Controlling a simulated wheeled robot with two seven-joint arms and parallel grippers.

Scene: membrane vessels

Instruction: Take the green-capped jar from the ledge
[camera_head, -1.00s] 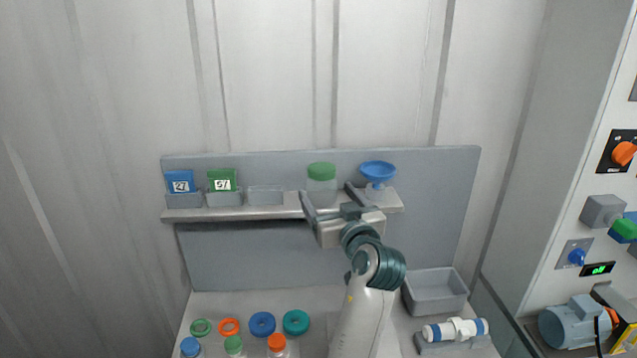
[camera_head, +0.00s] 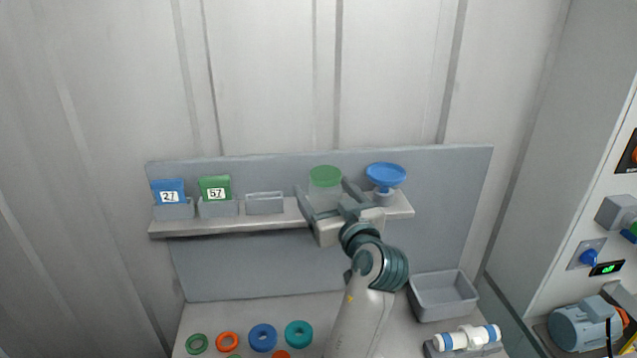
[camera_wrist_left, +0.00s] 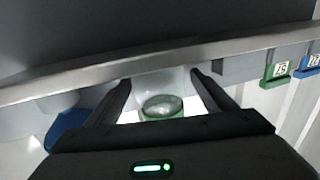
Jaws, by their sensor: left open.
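The green-capped jar (camera_head: 325,177) stands upright on the ledge (camera_head: 270,222), its clear body below the green lid. My left gripper (camera_head: 322,200) is open at the jar, with one finger on each side of it in the head view. In the left wrist view the jar (camera_wrist_left: 163,104) shows between the two open fingers (camera_wrist_left: 160,100). I cannot tell whether either finger touches it. The gripper hides the lower part of the jar in the head view. My right gripper is not in view.
A blue funnel-like piece (camera_head: 386,178) stands just right of the jar. Blue (camera_head: 169,190) and green (camera_head: 215,188) labelled packets sit in holders at the ledge's left, beside an empty holder (camera_head: 265,203). Below are coloured rings (camera_head: 263,337) and a grey tray (camera_head: 443,295).

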